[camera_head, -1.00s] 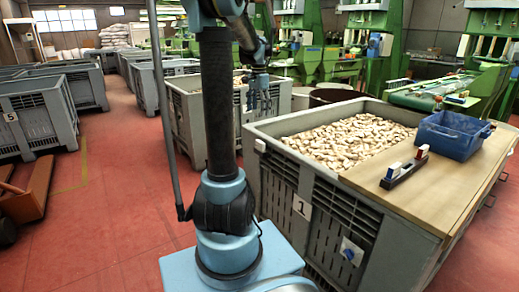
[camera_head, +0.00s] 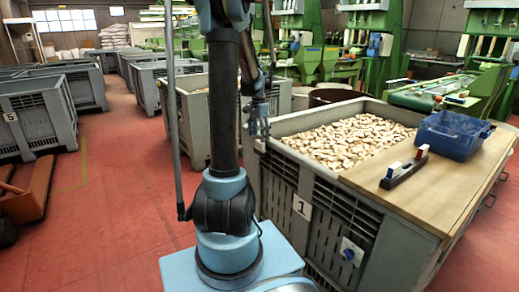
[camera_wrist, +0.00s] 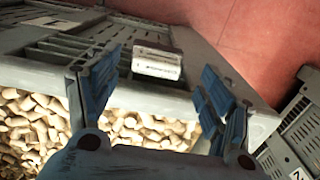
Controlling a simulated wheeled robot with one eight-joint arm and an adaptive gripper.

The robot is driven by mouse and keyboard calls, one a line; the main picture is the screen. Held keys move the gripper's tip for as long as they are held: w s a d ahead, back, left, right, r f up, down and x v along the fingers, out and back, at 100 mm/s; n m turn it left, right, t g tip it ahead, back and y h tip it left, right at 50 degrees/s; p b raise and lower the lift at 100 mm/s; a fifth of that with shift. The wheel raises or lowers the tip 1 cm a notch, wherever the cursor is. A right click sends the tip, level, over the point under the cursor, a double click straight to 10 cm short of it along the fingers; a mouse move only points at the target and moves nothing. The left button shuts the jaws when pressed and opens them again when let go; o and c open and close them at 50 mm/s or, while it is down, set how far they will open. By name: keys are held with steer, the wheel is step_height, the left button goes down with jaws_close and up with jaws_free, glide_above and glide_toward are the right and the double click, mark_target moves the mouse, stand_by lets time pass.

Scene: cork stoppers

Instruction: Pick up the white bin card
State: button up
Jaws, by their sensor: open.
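The white bin card (camera_wrist: 157,64) sits on the grey rim of the near bin in the wrist view, a small pale block with a darker upper part. My gripper (camera_wrist: 158,72) is open, with one blue finger on each side of the card and a gap to both. Nothing is held. In the head view my gripper (camera_head: 258,120) hangs at the near bin's left corner, and the card there is mostly hidden by it. Whether the fingers are level with the card or above it, I cannot tell.
The near bin (camera_head: 330,225) holds many cork stoppers (camera_head: 350,138). A wooden board (camera_head: 440,190) across its right side carries a blue tray (camera_head: 453,134) and a dark block with red and white parts (camera_head: 405,168). Another grey bin (camera_head: 190,118) stands behind. Red floor is open at left.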

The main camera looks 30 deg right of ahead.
mark_target(260, 143)
steer(key=shift+d+f, duration=0.15)
steer(key=shift+f, duration=1.15)
steer(key=shift+d+f, duration=0.15)
steer(key=shift+f, duration=1.1)
steer(key=c, duration=1)
